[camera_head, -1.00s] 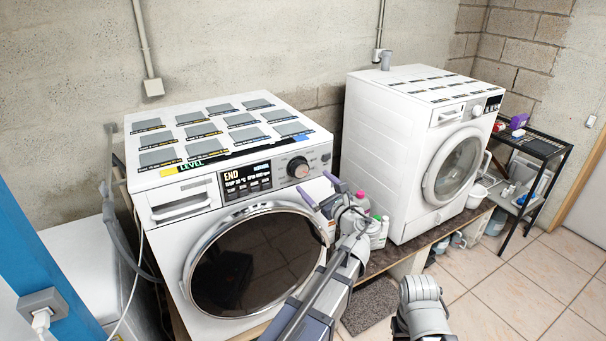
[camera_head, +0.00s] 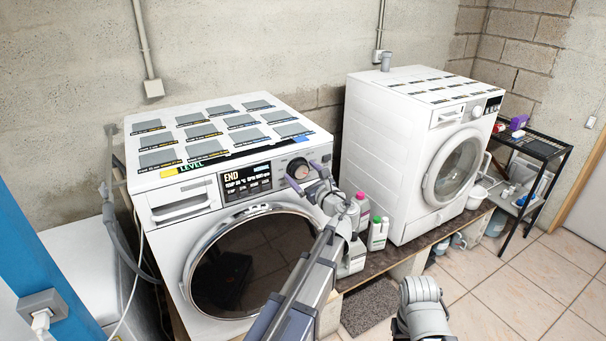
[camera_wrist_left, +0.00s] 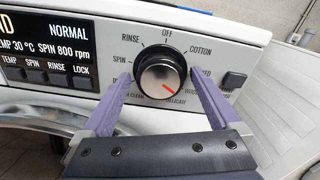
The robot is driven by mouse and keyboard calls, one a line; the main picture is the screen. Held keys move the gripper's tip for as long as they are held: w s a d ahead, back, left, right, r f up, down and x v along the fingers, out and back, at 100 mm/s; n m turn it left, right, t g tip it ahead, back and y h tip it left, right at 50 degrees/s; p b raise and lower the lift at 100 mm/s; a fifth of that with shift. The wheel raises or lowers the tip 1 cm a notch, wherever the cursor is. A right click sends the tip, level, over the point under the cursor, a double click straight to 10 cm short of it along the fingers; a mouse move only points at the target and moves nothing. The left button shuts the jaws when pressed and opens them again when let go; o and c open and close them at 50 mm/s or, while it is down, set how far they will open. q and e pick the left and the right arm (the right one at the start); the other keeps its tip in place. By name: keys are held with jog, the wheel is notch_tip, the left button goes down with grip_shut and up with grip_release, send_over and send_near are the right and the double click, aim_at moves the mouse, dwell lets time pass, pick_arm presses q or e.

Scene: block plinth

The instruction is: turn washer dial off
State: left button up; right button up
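The washer dial (camera_head: 299,168) is a round black knob with a silver face on the front panel of the nearer washer (camera_head: 168,211). In the left wrist view the dial (camera_wrist_left: 162,76) has a red mark pointing to the lower right, near the DELICATE label; OFF (camera_wrist_left: 167,35) is printed at the top. My left gripper (camera_head: 303,174) is at the panel. In the left wrist view its two purple fingers (camera_wrist_left: 161,78) stand apart on either side of the dial, with visible gaps and nothing gripped. The gripper partly covers the lower labels. My right gripper's fingers are out of view.
The washer's display (camera_head: 247,182) reads END. Bottles (camera_head: 377,233) stand between this washer and a second white washer (camera_head: 400,150). A blue post (camera_head: 40,240) is at the left. A black shelf (camera_head: 535,145) stands far right; tiled floor is open at the right.

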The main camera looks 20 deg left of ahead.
pick_arm(q)
jog(key=c, duration=1.2)
jog(key=shift+n, duration=0.3)
jog(key=n, duration=0.5)
jog(key=shift+n, duration=0.4)
jog(key=n, duration=1.1)
jog(key=shift+f+n, duration=0.1)
jog(key=shift+n, duration=0.3)
jog(key=n, duration=0.5)
jog(key=shift+s+n, duration=0.1)
jog(key=shift+n, duration=0.3)
